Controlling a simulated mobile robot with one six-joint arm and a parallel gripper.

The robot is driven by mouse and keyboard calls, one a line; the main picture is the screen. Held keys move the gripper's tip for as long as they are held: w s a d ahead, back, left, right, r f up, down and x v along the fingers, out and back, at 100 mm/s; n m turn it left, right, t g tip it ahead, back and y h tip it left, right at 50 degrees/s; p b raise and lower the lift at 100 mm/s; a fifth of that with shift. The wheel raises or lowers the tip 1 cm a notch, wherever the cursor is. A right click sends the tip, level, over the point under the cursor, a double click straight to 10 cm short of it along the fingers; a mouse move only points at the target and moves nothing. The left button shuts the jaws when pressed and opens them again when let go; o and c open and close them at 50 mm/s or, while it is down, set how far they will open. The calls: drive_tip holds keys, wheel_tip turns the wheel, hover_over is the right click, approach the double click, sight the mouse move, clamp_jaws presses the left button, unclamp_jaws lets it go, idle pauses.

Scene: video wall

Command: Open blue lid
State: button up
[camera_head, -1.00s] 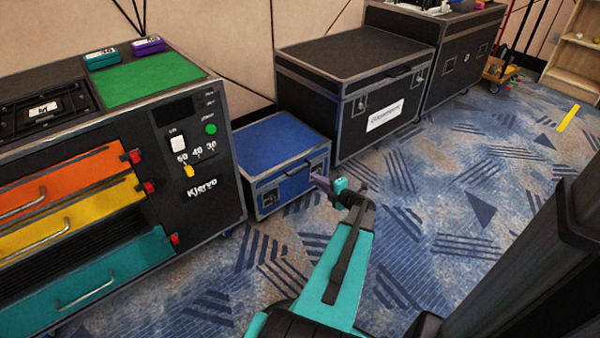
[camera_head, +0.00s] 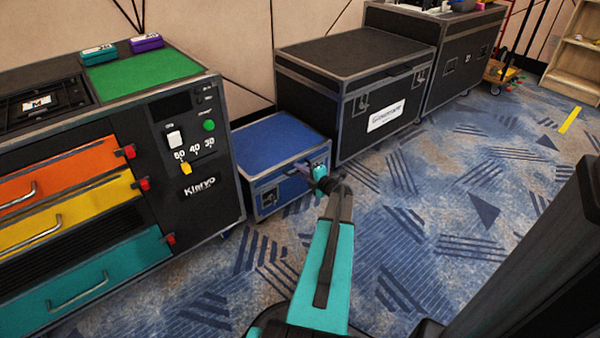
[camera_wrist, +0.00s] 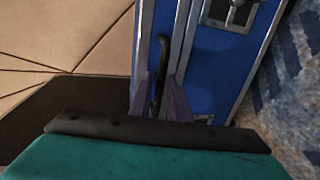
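The blue case (camera_head: 268,192) stands on the carpet with its blue lid (camera_head: 275,143) down. In the wrist view, the lid's edge (camera_wrist: 146,45) and the blue front panel (camera_wrist: 215,70) sit on either side of metal trim. A black handle (camera_wrist: 162,60) shows there along the lid's side. My gripper (camera_head: 319,170) is at the front of the case. In the wrist view, my gripper (camera_wrist: 160,98) has its two purple fingers apart, with the lower end of the handle between them. Whether either finger touches the handle cannot be told.
A large black case (camera_head: 350,95) stands directly right of the blue case. A black cabinet with colored drawers (camera_head: 75,230) and a green top panel (camera_head: 145,75) stands to the left.

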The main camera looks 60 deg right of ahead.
clamp_jaws()
drive_tip(key=shift+w+r, duration=0.1)
drive_tip(key=shift+r, duration=0.05)
